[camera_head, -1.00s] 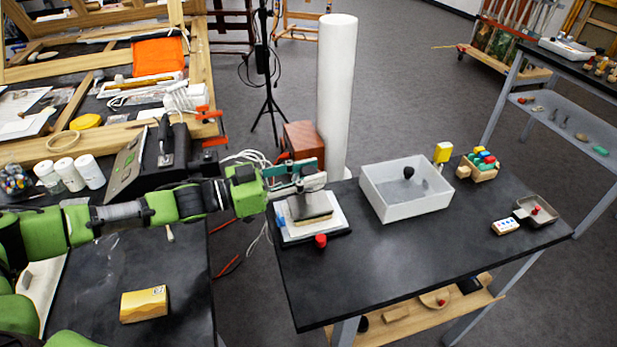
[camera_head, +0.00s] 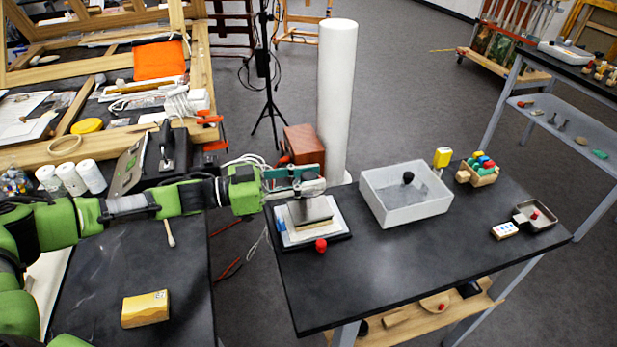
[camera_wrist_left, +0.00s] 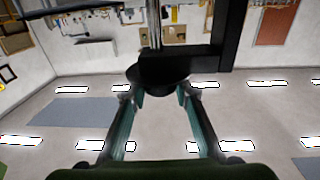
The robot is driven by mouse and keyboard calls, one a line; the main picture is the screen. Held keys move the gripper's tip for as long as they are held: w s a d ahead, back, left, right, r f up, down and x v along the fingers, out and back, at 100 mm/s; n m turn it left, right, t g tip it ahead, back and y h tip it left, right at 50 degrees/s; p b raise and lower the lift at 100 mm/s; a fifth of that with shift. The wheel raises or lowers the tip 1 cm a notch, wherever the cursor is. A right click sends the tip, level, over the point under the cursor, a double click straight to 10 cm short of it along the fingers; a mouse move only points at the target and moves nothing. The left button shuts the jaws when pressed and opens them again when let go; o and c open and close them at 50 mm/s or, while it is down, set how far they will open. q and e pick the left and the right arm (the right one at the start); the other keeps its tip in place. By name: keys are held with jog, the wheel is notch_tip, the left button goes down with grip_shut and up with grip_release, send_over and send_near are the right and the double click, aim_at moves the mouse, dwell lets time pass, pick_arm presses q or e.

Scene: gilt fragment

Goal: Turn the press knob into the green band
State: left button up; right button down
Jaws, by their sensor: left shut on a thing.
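The press (camera_head: 343,234) stands at the left end of the dark table, with a white pad and a dark grey plate (camera_head: 312,211) on its base. My left gripper (camera_head: 313,186) reaches in from the left, level, just above that plate. In the left wrist view a round black knob (camera_wrist_left: 158,76) on a silver shaft sits between the fingertips of the left gripper (camera_wrist_left: 160,98), which is shut on it. In the head view the fingers hide the knob. I cannot make out a green band or a pointer. My right gripper is not in view.
A red knob-like piece (camera_head: 321,245) is at the press's front edge. A white tub (camera_head: 405,217) stands to its right, a tall white cylinder (camera_head: 337,100) behind. A wooden rack with coloured pieces (camera_head: 478,171) is farther right. The table's front middle is clear.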

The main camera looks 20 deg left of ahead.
pick_arm(q)
jog(key=o, duration=1.1)
jog(key=shift+w+r, duration=0.1)
jog(key=shift+r, duration=0.15)
jog(key=shift+c, duration=0.2)
jog(key=shift+o, duration=0.3)
jog(key=shift+d+f, duration=0.1)
jog(key=v, duration=1.2)
